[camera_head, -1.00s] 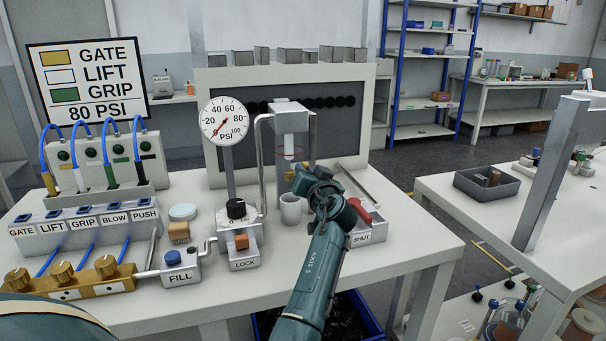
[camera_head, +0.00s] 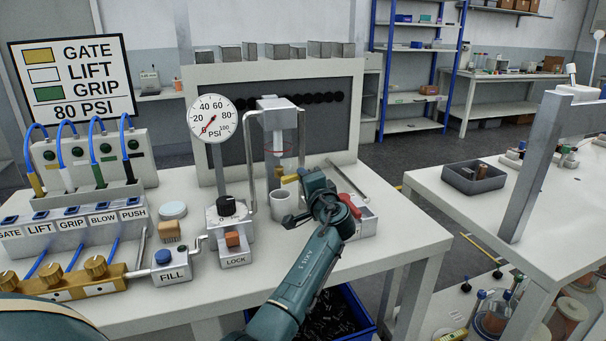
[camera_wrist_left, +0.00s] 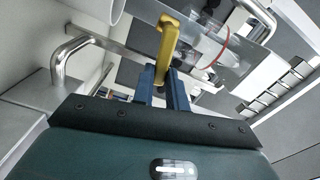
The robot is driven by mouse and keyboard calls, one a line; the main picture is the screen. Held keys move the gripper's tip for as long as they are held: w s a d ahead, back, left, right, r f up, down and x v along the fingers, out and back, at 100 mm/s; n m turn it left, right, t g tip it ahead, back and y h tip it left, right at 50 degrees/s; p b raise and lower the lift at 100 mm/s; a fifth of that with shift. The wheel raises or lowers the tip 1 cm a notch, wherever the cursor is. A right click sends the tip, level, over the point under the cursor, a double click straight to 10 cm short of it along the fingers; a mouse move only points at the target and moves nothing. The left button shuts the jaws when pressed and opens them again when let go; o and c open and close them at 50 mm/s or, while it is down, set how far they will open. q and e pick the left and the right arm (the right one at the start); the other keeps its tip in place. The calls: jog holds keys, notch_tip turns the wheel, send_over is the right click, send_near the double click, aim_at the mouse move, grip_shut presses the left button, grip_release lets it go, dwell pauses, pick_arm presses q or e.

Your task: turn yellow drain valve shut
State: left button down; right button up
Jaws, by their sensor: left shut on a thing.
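The yellow drain valve (camera_head: 289,178) is at the foot of the clear cylinder (camera_head: 279,146) with a red ring, above a white cup (camera_head: 281,202). In the left wrist view its yellow lever (camera_wrist_left: 168,42) stands between the two blue fingers of my left gripper (camera_wrist_left: 162,82). The gripper is shut on the lever's lower end; its bent upper part sticks out past the fingertips. In the head view my left gripper (camera_head: 303,181) is just right of the valve, its fingers hardly visible. My right gripper is not in view.
A pressure gauge (camera_head: 212,118) and LOCK block (camera_head: 234,251) stand left of the cup. A bent metal pipe (camera_head: 251,160) runs beside the cylinder. The front right tabletop (camera_head: 400,240) is clear.

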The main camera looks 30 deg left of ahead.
pick_arm(q)
jog(key=shift+f+m+p, duration=0.3)
jog(key=shift+m, duration=0.8)
jog(key=shift+f, duration=0.1)
jog(key=c, duration=1.4)
grip_release()
jog(key=shift+d+f, duration=0.1)
jog(key=b+v, duration=0.1)
jog(key=v, duration=1.2)
